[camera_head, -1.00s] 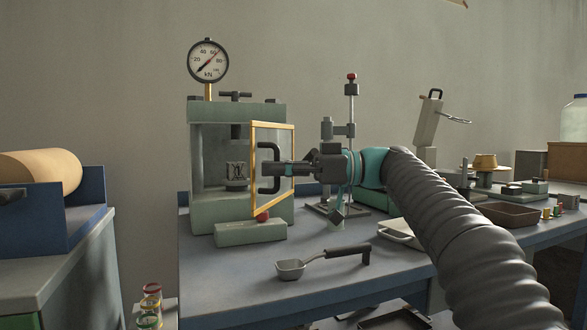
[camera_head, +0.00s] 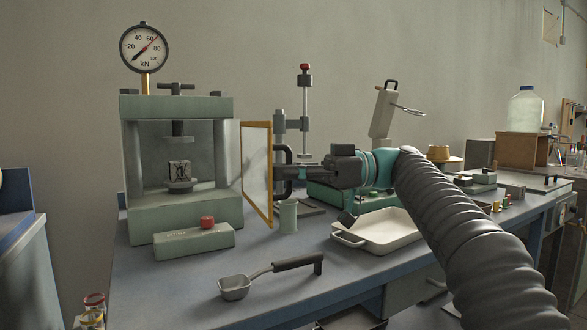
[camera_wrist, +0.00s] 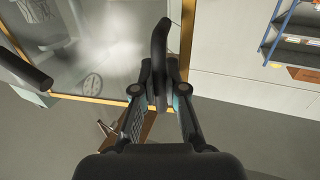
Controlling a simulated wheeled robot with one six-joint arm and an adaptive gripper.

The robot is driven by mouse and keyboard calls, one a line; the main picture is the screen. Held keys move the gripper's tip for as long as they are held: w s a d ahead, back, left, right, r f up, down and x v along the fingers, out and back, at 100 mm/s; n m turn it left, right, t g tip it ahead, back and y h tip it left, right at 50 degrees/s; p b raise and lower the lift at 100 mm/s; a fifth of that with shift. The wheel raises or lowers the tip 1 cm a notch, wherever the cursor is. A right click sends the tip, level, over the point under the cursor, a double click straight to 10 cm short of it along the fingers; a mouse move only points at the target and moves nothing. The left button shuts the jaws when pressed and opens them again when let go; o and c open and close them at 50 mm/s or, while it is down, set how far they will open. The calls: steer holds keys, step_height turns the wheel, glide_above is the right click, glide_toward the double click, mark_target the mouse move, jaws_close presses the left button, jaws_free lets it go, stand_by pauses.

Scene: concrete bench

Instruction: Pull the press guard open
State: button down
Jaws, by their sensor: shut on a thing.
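The press (camera_head: 183,220) is a green frame at the left of the bench, with a round kN gauge (camera_head: 144,48) on top. Its guard (camera_head: 257,172), a clear panel in a yellow frame, stands swung out at the press's right side, leaving the front uncovered. A cube-shaped piece (camera_head: 179,168) sits on the platen inside. My gripper (camera_head: 287,172) is shut on the guard's black handle (camera_head: 279,156). In the wrist view the handle (camera_wrist: 159,50) rises between the fingers, with the guard's clear panel (camera_wrist: 110,45) to the left.
A control box with a red button (camera_head: 207,222) lies before the press. A small green cylinder (camera_head: 289,216) stands close to the guard's lower edge. A scoop (camera_head: 236,288) and a white tray (camera_head: 385,233) lie on the bench. A stand (camera_head: 305,110) rises behind the gripper.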

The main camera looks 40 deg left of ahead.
stand_by(0.3)
steer(key=c, duration=1.5)
jaws_free()
steer(key=v, duration=1.2)
steer(key=shift+w+d+r, duration=0.1)
